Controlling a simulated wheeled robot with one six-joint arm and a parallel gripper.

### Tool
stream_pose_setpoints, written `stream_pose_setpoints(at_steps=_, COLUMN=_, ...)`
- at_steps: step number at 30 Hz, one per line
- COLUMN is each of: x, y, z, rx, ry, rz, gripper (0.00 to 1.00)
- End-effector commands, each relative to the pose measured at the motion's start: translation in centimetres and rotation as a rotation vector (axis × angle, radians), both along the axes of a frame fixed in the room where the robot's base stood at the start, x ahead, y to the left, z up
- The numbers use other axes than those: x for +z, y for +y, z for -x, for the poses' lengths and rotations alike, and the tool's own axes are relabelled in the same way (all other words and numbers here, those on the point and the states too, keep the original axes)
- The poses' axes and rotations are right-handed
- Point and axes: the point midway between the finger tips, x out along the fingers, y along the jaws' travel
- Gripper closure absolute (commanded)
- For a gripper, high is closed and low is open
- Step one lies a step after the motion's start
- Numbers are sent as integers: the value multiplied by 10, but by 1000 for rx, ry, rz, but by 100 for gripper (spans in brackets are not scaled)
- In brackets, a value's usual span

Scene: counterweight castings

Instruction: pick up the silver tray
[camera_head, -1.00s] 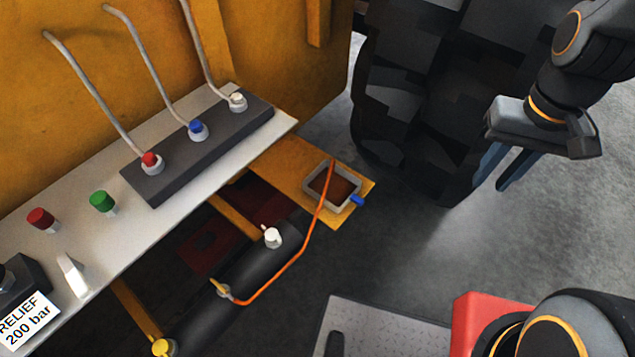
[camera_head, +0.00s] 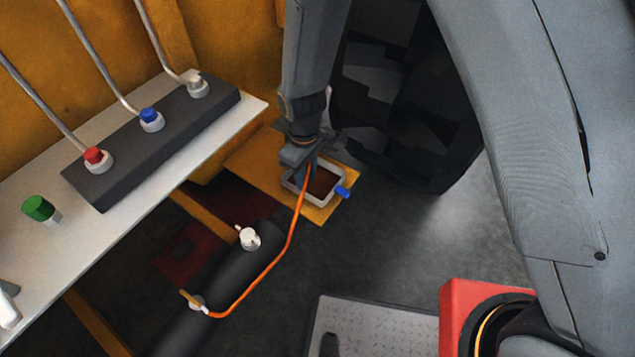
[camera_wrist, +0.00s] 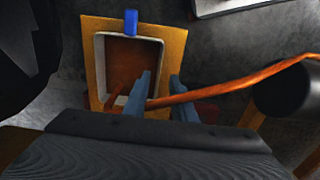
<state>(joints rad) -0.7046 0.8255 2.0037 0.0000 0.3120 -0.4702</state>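The silver tray (camera_head: 317,203) is a small square tray with reddish-brown contents. It rests on a yellow plate (camera_head: 318,217) beside the machine, and shows in the wrist view (camera_wrist: 99,65). A blue piece (camera_head: 342,192) sticks out from its rim. My gripper (camera_head: 308,168) is at the tray's left rear side in the head view, partly hiding it. In the wrist view my gripper's (camera_wrist: 161,76) two blue-grey fingers are apart, one over the tray and one outside its right wall. Whether they touch the wall cannot be told.
An orange hose (camera_head: 290,240) runs from a dark cylinder (camera_head: 237,275) to the tray and passes close by the fingers. A control shelf (camera_head: 150,190) with levers stands left, a large black tyre (camera_head: 400,110) behind right. Grey floor lies in front.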

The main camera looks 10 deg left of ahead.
Motion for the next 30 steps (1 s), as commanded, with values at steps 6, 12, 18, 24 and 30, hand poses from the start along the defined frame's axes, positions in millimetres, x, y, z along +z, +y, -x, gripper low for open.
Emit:
stream_pose_setpoints(at_steps=6, x=-22, y=2, z=1, rx=6, ry=2, rz=1, gripper=76)
stream_pose_setpoints(at_steps=12, x=-39, y=4, z=0, rx=5, ry=2, rz=2, gripper=76)
stream_pose_setpoints(at_steps=18, x=-65, y=8, z=-2, rx=4, ry=2, rz=1, gripper=76)
stream_pose_setpoints(at_steps=24, x=-77, y=8, z=-3, rx=4, ry=0, rz=0, gripper=76)
stream_pose_setpoints(at_steps=30, x=-77, y=8, z=-3, rx=3, ry=0, rz=0, gripper=76)
